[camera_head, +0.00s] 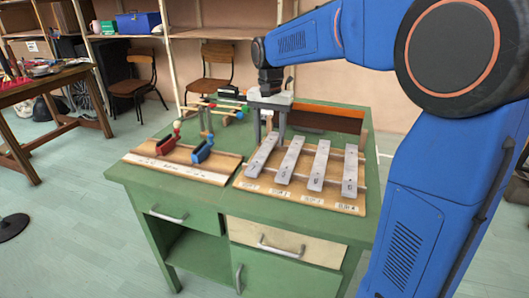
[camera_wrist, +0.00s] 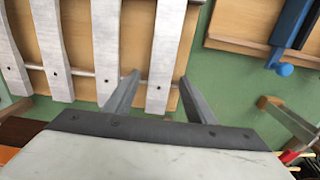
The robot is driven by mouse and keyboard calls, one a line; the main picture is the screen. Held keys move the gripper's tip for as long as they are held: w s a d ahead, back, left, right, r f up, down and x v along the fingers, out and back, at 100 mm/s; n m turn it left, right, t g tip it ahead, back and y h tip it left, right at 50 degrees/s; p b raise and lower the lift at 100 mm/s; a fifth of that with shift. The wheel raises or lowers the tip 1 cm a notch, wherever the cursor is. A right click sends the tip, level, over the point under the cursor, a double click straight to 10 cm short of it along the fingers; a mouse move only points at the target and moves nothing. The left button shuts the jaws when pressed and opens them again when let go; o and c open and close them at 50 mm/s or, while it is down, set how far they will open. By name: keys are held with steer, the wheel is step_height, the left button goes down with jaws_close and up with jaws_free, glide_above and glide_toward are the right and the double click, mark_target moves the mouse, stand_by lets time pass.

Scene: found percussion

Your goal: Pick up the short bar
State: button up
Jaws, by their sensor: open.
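Several grey metal bars lie side by side on a wooden board (camera_head: 297,195) on the green workbench. The leftmost bar (camera_head: 262,156) shows at the right of the row in the wrist view (camera_wrist: 168,40). The rightmost bar (camera_head: 350,172) is at the other end of the row in the head view. I cannot tell which is the short bar, as their lengths look similar and the wrist view cuts off their ends. My gripper (camera_head: 270,142) is open and empty, pointing down over the back end of the leftmost bar. In the wrist view its fingers (camera_wrist: 157,78) appear on either side of that end.
Left of the bars, a second board (camera_head: 190,174) holds a red block (camera_head: 168,143) and a blue block (camera_head: 202,151). Mallets lie behind on a rack. A brown box (camera_head: 335,122) stands behind the bars. Green bench top shows at the left edge.

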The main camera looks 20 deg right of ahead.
jaws_close()
steer(key=shift+r, duration=0.1)
